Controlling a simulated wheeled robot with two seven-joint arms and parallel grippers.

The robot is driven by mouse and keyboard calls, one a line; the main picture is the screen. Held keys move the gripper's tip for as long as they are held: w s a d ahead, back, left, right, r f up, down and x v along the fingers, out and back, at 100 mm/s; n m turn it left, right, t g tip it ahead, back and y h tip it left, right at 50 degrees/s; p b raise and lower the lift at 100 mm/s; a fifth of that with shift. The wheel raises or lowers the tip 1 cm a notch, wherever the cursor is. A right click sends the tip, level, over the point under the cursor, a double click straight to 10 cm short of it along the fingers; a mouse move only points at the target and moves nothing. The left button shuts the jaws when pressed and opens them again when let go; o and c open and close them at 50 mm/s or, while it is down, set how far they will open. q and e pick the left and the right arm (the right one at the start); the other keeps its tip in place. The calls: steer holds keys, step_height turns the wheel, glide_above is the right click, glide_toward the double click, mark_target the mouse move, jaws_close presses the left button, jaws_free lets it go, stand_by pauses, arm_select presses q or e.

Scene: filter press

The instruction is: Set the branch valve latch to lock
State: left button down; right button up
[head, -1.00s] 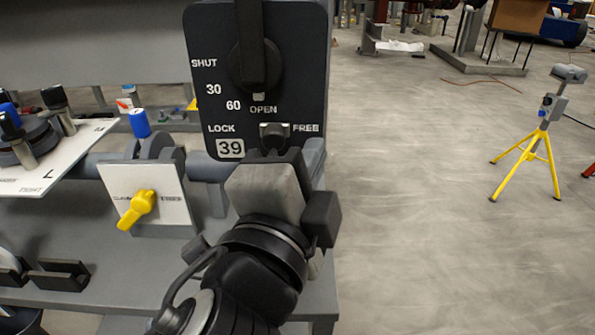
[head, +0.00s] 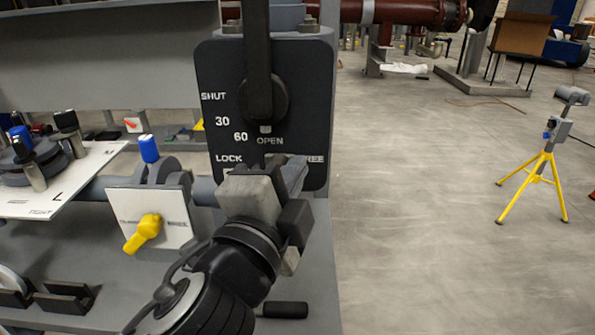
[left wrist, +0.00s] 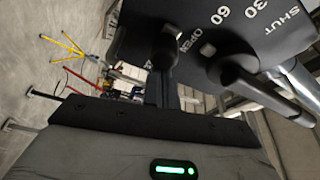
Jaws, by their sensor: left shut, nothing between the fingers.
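The black valve panel (head: 222,110) carries a large dark handle (head: 265,95) that points up, its mark at OPEN. Below it is the latch, between the LOCK and FREE labels; in the head view my left gripper (head: 285,175) mostly covers it. The latch shows as a small dark knob (left wrist: 163,46) in the left wrist view. My left gripper's fingers (left wrist: 158,88) are shut and empty, close against that knob; I cannot tell whether they touch. The latch's setting cannot be read. My right gripper is not in view.
A white plate with a yellow knob (head: 143,233) is left of the panel. A blue-capped fitting (head: 149,150) stands above it. Dark brackets (head: 62,298) sit on the grey bench at lower left. A yellow tripod (head: 540,175) stands on open floor to the right.

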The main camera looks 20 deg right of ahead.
arm_select(q)
steer(key=a, duration=0.1)
steer(key=w+a, duration=0.1)
steer(key=a, duration=0.1)
steer(key=shift+p, duration=0.3)
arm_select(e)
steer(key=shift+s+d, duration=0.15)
